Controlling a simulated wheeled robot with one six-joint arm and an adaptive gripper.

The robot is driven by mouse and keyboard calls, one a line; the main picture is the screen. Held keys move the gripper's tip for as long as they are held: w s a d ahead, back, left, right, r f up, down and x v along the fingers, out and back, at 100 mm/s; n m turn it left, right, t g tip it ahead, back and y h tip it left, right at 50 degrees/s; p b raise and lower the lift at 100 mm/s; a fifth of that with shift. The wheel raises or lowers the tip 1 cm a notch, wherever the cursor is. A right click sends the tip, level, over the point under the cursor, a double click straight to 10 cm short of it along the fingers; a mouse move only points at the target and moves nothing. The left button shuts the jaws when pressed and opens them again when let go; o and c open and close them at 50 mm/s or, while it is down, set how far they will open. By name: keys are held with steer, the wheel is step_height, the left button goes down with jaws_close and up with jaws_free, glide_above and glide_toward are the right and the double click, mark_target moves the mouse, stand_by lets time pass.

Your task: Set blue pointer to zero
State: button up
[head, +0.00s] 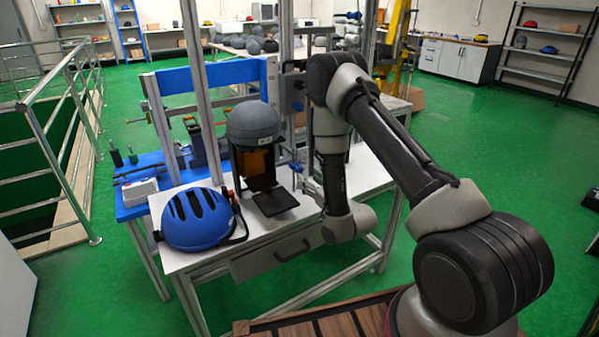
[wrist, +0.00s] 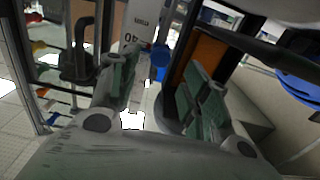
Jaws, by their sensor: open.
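In the wrist view, a small blue part (wrist: 160,56), which looks like the blue pointer, sits beside a pale upright scale (wrist: 138,25) marked with an upside-down 40. My gripper (wrist: 157,88) is open, its two green-padded fingers spread on either side of the view below the scale. The blue part shows beyond the gap between the fingers, and I cannot tell whether either finger touches it. The zero mark cannot be made out. In the head view my arm hangs in front of the tower and hides the gripper, and I cannot make out the pointer there.
A blue helmet (head: 196,218) lies on the white table (head: 185,262). The posts and this panel (wrist: 205,50) stand close around my gripper. Green floor is clear on the right.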

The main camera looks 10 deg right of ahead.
mark_target(300, 171)
steer(key=x, duration=0.7)
steer(key=shift+w+a, duration=0.1)
steer(key=shift+w, duration=0.15)
jaws_close()
